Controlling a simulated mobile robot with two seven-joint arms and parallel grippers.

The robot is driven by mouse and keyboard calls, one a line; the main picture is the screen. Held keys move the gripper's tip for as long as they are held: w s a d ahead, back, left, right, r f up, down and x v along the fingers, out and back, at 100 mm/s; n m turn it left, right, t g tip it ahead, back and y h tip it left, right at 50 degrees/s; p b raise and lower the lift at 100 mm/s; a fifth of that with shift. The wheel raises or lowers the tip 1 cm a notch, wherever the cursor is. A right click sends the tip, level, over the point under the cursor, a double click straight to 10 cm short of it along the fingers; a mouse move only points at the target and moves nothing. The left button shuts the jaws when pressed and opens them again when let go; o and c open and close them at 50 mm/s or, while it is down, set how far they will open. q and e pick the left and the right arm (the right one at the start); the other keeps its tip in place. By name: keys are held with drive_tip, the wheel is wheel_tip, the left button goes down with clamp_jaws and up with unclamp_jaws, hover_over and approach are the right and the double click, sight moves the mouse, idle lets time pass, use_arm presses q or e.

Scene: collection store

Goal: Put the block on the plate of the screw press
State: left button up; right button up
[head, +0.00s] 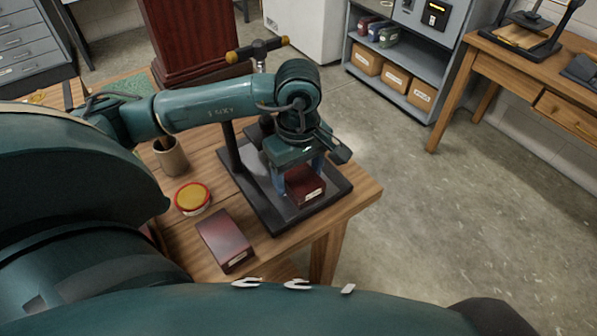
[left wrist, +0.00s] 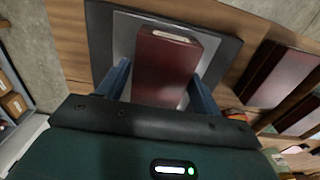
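A dark red block (head: 305,187) with a pale label is on the grey plate (left wrist: 123,42) of the screw press, above its black base (head: 333,190). My left gripper (head: 299,172) is over the press, pointing down, with its blue fingers on either side of the block. In the left wrist view the block (left wrist: 168,66) lies between the fingers (left wrist: 162,80). A narrow gap shows beside the block, so the gripper looks open around it. The press's screw handle (head: 258,50) rises behind my forearm, which hides part of the frame. My right gripper is not in view.
Another dark red block (head: 225,240) lies on the wooden table (head: 355,200), left of the press. A round yellow-topped tin (head: 192,198) and a brown cup (head: 171,157) stand nearby. A grey shelf (head: 400,65) and a second table (head: 515,68) are beyond open floor.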

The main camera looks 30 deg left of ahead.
sight(298, 174)
use_arm(q)
drive_tip(key=shift+o, duration=1)
drive_tip(key=shift+r, duration=0.55)
wheel_tip(298, 174, up, 11)
drive_tip(key=shift+r+p, duration=0.15)
drive_tip(key=shift+p, duration=0.15)
drive_tip(key=shift+s, duration=0.1)
